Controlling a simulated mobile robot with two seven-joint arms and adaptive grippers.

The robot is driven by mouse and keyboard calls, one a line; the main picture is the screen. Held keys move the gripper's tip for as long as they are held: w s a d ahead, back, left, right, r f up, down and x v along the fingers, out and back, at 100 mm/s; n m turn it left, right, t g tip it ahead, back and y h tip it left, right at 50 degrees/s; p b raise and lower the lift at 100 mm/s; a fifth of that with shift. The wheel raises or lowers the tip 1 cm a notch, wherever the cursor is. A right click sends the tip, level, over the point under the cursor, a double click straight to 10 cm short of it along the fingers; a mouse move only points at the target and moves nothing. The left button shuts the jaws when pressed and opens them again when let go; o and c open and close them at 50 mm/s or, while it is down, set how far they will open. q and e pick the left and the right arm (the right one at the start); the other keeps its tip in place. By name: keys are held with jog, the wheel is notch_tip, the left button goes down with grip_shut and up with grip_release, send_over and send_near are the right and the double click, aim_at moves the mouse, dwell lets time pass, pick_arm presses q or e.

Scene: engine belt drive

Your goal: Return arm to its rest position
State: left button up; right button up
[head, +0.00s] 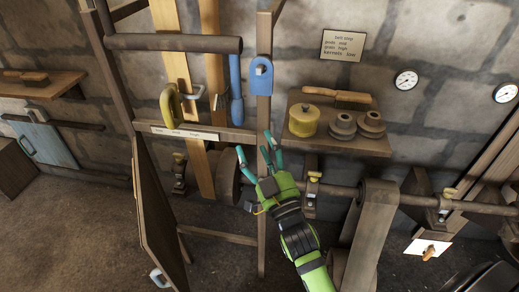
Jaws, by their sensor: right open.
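My right gripper (255,152) is in the middle of the view, with a green and black body and teal fingers spread apart. Its arm (314,268) comes in from the bottom, right of centre. The fingers point up, in front of a wooden upright of the frame and the lower rail. I see nothing held between them. I cannot tell whether the fingers touch the wood behind them. My left gripper is not in view.
A shelf (364,144) holding a yellow pot (303,120) is at right. Below, a shaft (409,198) carries a wide belt (368,245). Open floor (215,268) shows below.

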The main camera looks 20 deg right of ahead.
jog(key=shift+f, duration=0.1)
dwell(0.4)
notch_tip(320, 180, down, 22)
jog(key=a+g, duration=0.2)
jog(key=g, duration=0.4)
jog(key=s+a+f+n+g+y, duration=0.15)
jog(key=s+f, duration=0.25)
jog(key=f, duration=0.5)
jog(key=s+f+g+h, duration=0.1)
jog(key=s+f+g, duration=0.25)
jog(key=f, duration=0.45)
jog(key=s+d+f+g, duration=0.2)
jog(key=s+f+g, duration=0.2)
jog(key=s+f, duration=1)
jog(key=s+d+f+g, duration=0.1)
jog(key=s+f+g, duration=0.2)
jog(key=s, duration=0.7)
jog(key=s+d+f+g, duration=0.2)
jog(key=s+f+g, duration=0.1)
jog(key=s, duration=0.8)
jog(key=shift+s+d+f+n, duration=0.2)
jog(key=shift+s+f+n, duration=0.15)
jog(key=shift+f, duration=0.45)
